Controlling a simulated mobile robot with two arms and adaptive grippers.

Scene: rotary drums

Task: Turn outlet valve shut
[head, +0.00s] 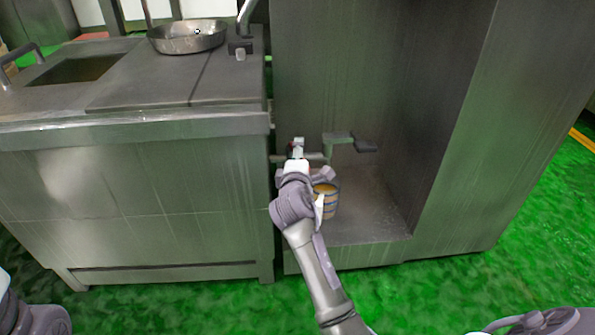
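The outlet valve appears to be the pipe fitting (314,156) with a dark grey lever-like part (340,137) at the front of the tall metal cabinet's recess. My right arm reaches up from the bottom middle, and my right gripper (297,150) is at the left end of this fitting. It overlaps the fitting in the picture; whether it touches or grips any part is unclear. Its fingers are small and partly hidden by my wrist. My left gripper is out of view; only part of my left arm shows at the lower left corner.
A small banded bucket (329,205) with yellowish contents stands in the recess below the fitting, partly behind my wrist. A metal counter (150,200) is at left, with a round pan (187,38) on top. The cabinet's side wall (455,130) bounds the right. Green floor (500,280) lies open in front.

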